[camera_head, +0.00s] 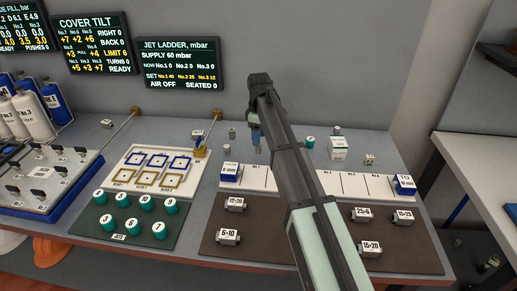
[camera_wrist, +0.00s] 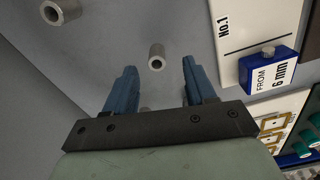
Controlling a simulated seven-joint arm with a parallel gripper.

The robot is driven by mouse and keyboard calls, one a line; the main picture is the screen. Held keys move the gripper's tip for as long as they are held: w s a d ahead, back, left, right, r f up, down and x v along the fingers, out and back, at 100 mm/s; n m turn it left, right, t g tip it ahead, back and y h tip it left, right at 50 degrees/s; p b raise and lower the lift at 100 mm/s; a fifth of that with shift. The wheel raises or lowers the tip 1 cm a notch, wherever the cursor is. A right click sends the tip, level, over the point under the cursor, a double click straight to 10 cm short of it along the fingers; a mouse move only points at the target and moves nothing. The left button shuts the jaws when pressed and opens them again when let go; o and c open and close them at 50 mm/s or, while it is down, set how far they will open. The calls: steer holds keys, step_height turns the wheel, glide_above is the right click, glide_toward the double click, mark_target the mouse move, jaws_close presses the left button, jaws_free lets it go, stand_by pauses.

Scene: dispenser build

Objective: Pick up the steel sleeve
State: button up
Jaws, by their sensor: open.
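A short grey steel sleeve (camera_wrist: 156,62) with a round bore stands on the grey bench in the wrist view, just beyond and between my fingertips. A second, larger-looking grey sleeve (camera_wrist: 66,10) is at the upper left of that view. My gripper (camera_wrist: 159,67) is open, with blue fingers apart and nothing held. I cannot tell which cylinder matches which between views.
The white numbered strip (camera_head: 354,186) has blue end blocks, the left one (camera_head: 230,171) marked 6 mm. A brown mat (camera_head: 275,246) holds several labelled adapters. A white box (camera_head: 338,148) and a teal cap (camera_head: 309,141) stand to the right.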

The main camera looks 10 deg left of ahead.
mark_target(258, 148)
steer(key=shift+w+a+f, duration=0.1)
steer(key=shift+w+f, duration=0.05)
steer(key=shift+f, duration=1.3)
steer(key=shift+w+f, duration=0.1)
steer(key=shift+f, duration=1.35)
jaws_close()
